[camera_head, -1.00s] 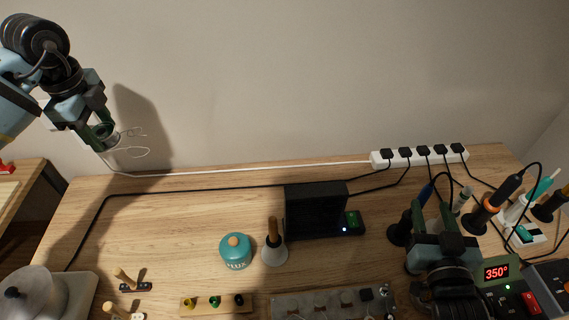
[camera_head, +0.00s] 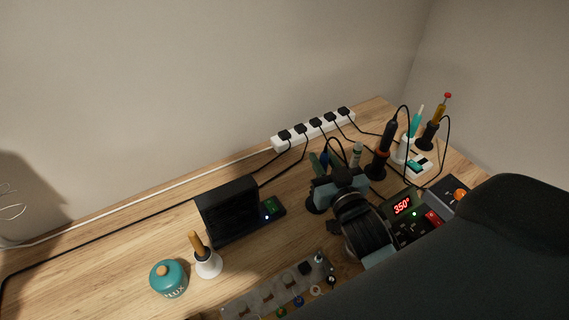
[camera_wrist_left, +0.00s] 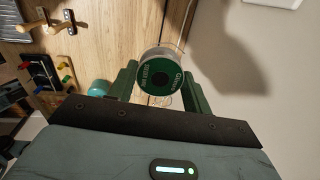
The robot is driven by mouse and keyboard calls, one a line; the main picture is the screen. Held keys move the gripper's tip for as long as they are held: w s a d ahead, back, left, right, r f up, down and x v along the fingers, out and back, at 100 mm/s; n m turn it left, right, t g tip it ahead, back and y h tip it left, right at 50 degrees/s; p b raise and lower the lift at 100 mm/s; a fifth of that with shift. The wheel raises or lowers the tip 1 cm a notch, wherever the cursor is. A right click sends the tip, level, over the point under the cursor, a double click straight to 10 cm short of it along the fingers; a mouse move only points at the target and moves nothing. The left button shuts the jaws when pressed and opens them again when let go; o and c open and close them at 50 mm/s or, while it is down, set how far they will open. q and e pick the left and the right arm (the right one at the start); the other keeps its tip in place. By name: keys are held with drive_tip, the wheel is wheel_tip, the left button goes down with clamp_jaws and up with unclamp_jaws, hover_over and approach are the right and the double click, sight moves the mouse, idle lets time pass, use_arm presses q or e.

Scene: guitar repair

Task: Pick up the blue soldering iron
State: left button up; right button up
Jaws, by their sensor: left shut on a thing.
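The blue soldering iron (camera_head: 324,158) stands in a dark holder (camera_head: 314,205) on the workbench, mostly covered by my right gripper (camera_head: 328,165). The green fingers of that gripper are at the iron's handle; whether they press on it is hidden by the wrist. My left gripper (camera_wrist_left: 160,85) shows only in the left wrist view. It is shut on a solder spool (camera_wrist_left: 162,74) with a green label and loose wire, held in the air.
A white power strip (camera_head: 314,130) lies along the wall with black cables. An orange-ringed iron (camera_head: 383,150) and other tools stand right of my gripper. A station (camera_head: 402,207) reads 350. A black box (camera_head: 228,212) and a teal flux pot (camera_head: 168,278) stand left.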

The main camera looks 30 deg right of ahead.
clamp_jaws()
